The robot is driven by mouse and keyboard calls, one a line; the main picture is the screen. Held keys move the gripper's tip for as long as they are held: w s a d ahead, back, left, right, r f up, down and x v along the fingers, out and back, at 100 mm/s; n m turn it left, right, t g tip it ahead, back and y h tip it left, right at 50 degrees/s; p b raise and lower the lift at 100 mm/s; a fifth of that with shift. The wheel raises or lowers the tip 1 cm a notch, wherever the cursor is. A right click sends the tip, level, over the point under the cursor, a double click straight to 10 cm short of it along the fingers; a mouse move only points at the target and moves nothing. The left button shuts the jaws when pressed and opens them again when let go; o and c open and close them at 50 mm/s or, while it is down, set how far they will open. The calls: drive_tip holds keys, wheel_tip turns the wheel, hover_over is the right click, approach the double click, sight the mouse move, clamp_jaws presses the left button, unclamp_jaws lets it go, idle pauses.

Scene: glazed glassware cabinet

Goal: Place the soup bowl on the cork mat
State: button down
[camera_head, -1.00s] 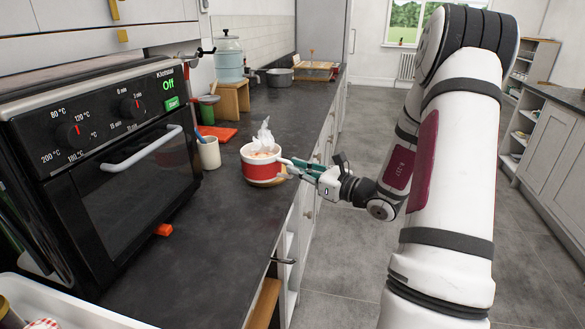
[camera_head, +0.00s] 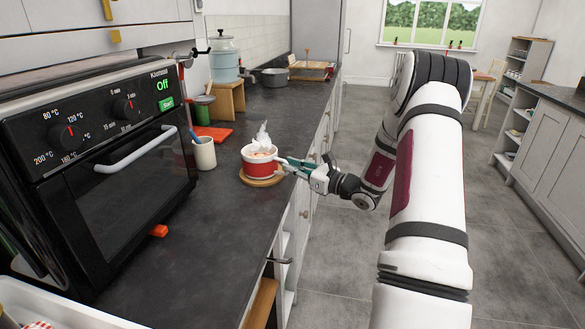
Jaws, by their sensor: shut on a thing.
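The soup bowl (camera_head: 259,167) is red with a white rim, and pale steam rises from it. It is upright over the round cork mat (camera_head: 262,182) near the counter's edge. The mat's rim shows below the bowl; whether the bowl touches it I cannot tell for sure. My gripper (camera_head: 290,166) comes from the right and is shut on the bowl's handle side. The fingertips are small here and partly merge with the handle.
A black oven (camera_head: 100,160) stands at the left. A cream cup (camera_head: 204,153) with a blue-handled item is left of the bowl.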

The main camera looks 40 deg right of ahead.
drive_tip(key=c, duration=2.1)
unclamp_jaws()
drive_tip(key=shift+f, duration=0.1)
drive_tip(key=o, duration=0.4)
